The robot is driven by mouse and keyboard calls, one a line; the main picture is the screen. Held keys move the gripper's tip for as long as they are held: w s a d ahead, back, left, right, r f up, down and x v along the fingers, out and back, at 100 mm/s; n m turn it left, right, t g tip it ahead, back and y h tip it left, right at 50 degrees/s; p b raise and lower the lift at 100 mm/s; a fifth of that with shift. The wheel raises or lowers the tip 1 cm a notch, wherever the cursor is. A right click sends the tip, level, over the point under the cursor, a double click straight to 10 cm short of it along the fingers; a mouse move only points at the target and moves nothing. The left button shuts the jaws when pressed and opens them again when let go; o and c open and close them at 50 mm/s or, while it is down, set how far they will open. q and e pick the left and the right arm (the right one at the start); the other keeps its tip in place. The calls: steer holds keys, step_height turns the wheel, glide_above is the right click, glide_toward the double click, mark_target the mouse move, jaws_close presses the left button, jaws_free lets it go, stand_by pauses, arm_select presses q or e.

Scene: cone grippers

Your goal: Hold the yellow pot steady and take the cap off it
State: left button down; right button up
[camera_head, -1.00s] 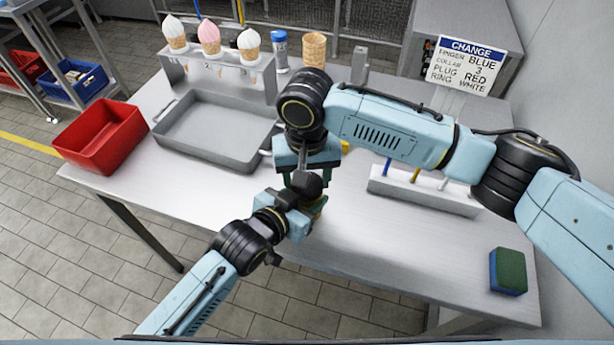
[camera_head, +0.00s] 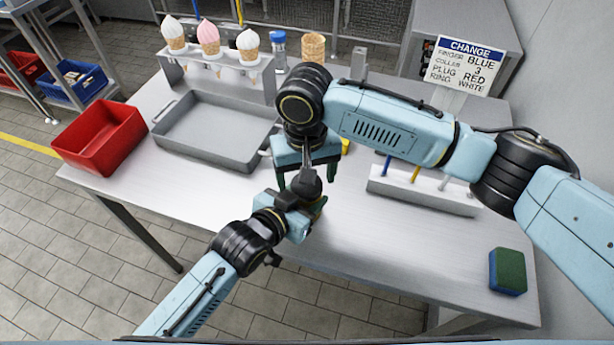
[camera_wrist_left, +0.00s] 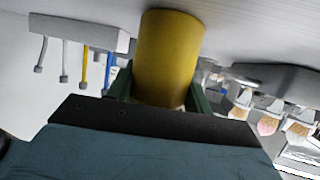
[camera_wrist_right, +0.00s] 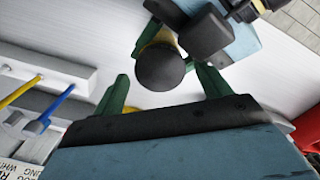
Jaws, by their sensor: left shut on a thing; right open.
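The yellow pot (camera_wrist_left: 170,55) stands between the green fingers of my left gripper (camera_wrist_left: 160,90), which is shut on it. In the right wrist view the dark round cap (camera_wrist_right: 160,70) sits on the pot, and a little of the yellow pot (camera_wrist_right: 163,38) shows behind it. My right gripper (camera_wrist_right: 163,85) is open, with one finger on each side of the cap and gaps between.
A grey tray (camera_head: 170,144) and red bin (camera_head: 101,138) are at left. An ice cream rack (camera_head: 222,73) stands behind, beside a blue-capped jar (camera_head: 279,50) and cones (camera_head: 313,48). A tool block (camera_head: 425,193), sign (camera_head: 466,66) and sponge (camera_head: 508,271) are at right. The table front is clear.

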arm_select(q)
steer(key=shift+f, duration=0.15)
arm_select(e)
step_height(320, 180, up, 4)
steer(key=shift+f, duration=0.25)
steer(key=shift+r, duration=0.45)
steer(key=shift+c, duration=1.3)
step_height(320, 180, up, 2)
steer(key=shift+r+m, duration=0.25)
steer(key=shift+m, duration=0.75)
steer(key=shift+f, duration=3.85)
steer(key=c, duration=0.8)
steer(key=o, duration=1.1)
steer(key=shift+c, duration=0.2)
